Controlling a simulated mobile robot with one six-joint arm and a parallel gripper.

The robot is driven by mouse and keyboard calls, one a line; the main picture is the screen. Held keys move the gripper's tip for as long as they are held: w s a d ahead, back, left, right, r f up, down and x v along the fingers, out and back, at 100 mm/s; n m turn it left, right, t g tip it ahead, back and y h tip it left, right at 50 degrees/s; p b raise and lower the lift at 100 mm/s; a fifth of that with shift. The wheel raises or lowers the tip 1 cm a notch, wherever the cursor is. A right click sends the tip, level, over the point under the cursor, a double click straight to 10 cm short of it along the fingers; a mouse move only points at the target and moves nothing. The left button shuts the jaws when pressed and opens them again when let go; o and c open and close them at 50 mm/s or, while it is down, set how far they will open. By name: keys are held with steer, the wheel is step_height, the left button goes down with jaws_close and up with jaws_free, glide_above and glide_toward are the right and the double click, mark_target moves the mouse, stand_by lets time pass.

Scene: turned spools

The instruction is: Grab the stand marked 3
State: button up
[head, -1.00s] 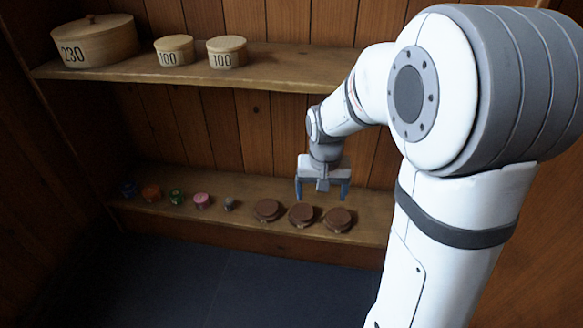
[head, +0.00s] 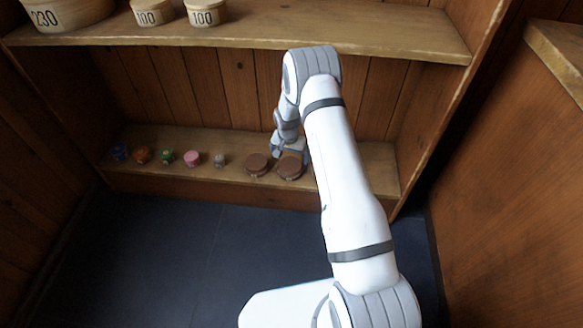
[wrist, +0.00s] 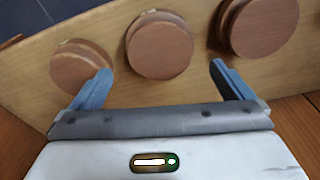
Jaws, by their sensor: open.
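Brown round stands sit on the lower shelf (head: 350,170). In the head view I see a left one (head: 257,165) and one beside it (head: 291,167); my arm hides the spot to their right. The wrist view shows three brown discs: left (wrist: 80,70), middle (wrist: 160,47) and right (wrist: 262,27). No number 3 is readable on any of them. My gripper (head: 289,153) is open and empty at the brown stands. In the wrist view its fingers (wrist: 160,70) are spread, with the middle disc lying between and beyond the tips.
Small blue (head: 120,152), orange (head: 142,155), green (head: 166,157), pink (head: 192,159) and grey (head: 220,160) spools stand left of the brown stands. The dark floor (head: 180,250) is clear.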

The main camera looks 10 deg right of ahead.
mark_target(290, 165)
steer(key=f+b, duration=0.1)
steer(key=f, duration=0.1)
steer(key=f+b, duration=0.1)
steer(key=f, duration=0.1)
steer(key=f+b, duration=0.1)
steer(key=f, duration=0.2)
steer(key=shift+w+d+f, duration=0.1)
steer(key=shift+w+d, duration=0.05)
steer(key=shift+w, duration=0.2)
steer(key=shift+c, duration=0.3)
steer(key=c, duration=0.8)
